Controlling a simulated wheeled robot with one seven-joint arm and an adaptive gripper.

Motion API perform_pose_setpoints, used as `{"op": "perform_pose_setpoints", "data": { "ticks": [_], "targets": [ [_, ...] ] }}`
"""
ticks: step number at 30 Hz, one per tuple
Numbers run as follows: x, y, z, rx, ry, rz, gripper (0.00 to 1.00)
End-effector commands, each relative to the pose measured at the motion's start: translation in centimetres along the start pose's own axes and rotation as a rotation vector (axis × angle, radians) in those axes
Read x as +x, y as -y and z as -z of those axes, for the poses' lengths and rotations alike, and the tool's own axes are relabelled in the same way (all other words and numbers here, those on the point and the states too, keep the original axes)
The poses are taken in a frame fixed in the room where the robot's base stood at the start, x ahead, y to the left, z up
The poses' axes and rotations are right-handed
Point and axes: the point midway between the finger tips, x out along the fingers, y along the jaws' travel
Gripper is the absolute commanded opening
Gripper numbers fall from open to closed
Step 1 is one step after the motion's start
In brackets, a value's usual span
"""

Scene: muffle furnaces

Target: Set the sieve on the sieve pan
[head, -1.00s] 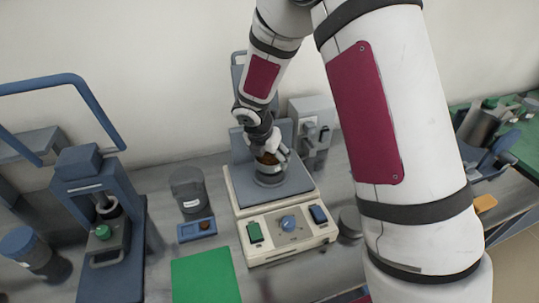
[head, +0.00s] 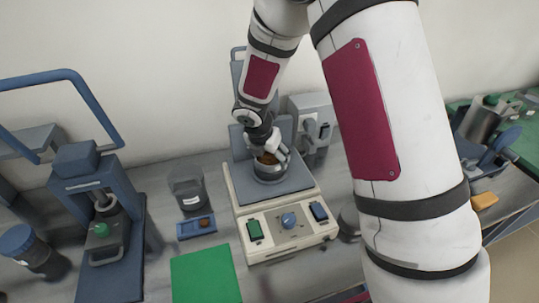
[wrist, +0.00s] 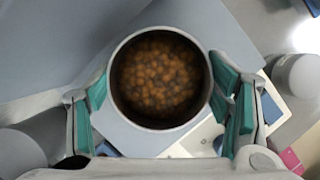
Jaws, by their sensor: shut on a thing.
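The sieve (head: 267,166) is a round metal vessel holding brown-orange grains. It is above the shaker's grey platform (head: 298,186) in the head view. In the wrist view the sieve (wrist: 158,125) fills the middle, seen from above with its rim level. My gripper (head: 272,158) is shut on the sieve, with teal pads against its left and right sides. The sieve pan (head: 270,179) shows only as a low grey edge under the sieve. The sieve hides it in the wrist view, and I cannot tell whether the two touch.
The cream shaker base has a green switch (head: 254,229), a blue knob (head: 289,221) and a blue switch (head: 318,211). A dark jar (head: 187,187) and a small blue tray (head: 190,229) stand left. A green mat (head: 206,278) lies in front. A blue press (head: 78,170) stands farther left.

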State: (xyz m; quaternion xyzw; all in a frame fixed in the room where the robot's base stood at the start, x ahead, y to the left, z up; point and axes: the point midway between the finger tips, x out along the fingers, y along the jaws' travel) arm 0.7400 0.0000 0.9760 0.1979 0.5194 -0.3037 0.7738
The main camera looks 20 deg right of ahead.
Motion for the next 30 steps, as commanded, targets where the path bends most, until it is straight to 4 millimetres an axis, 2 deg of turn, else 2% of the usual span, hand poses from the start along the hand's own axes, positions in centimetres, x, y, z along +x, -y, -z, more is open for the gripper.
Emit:
{"op": "perform_pose_setpoints", "data": {
  "ticks": [4, 5, 7, 8, 15, 17, 30],
  "targets": [
    [-0.03, -0.01, -0.02, 0.0, 0.0, 0.0, 0.41],
    [-0.03, 0.0, -0.02, 0.0, 0.0, 0.0, 0.77],
    [-0.04, 0.0, -0.02, 0.0, 0.0, 0.0, 0.92],
    [-0.04, -0.01, -0.02, 0.0, 0.0, 0.0, 0.95],
    [-0.03, -0.01, -0.02, 0.0, 0.0, 0.0, 0.95],
    [-0.02, 0.01, 0.0, 0.0, 0.0, 0.0, 1.0],
    [-0.49, 0.04, -0.19, 0.001, 0.001, -0.001, 1.0]
  ]
}}
